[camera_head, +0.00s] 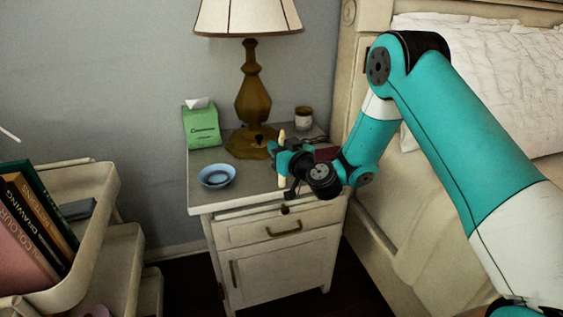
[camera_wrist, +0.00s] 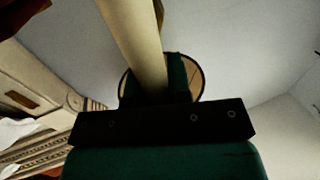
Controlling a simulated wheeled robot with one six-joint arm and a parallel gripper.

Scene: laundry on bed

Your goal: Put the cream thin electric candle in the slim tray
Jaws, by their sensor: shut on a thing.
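The cream thin electric candle (camera_head: 282,135) is upright in my gripper (camera_head: 282,154), above the front part of the nightstand top. Its upper end shows above the fingers and its lower part below them. In the wrist view, the candle (camera_wrist: 134,40) stands between the green finger pads of my gripper (camera_wrist: 155,85), which is shut on it. I cannot make out the slim tray for sure; a flat dark grey item (camera_head: 78,209) lies on the cart at left, and I cannot tell if it is the tray.
On the nightstand (camera_head: 203,197) are a blue bowl (camera_head: 216,175), a green tissue box (camera_head: 201,126), a lamp (camera_head: 252,97), a small jar (camera_head: 304,117) and a dark red item (camera_head: 327,154). The cart (camera_head: 99,215) with books stands left. The bed (camera_head: 500,50) is right.

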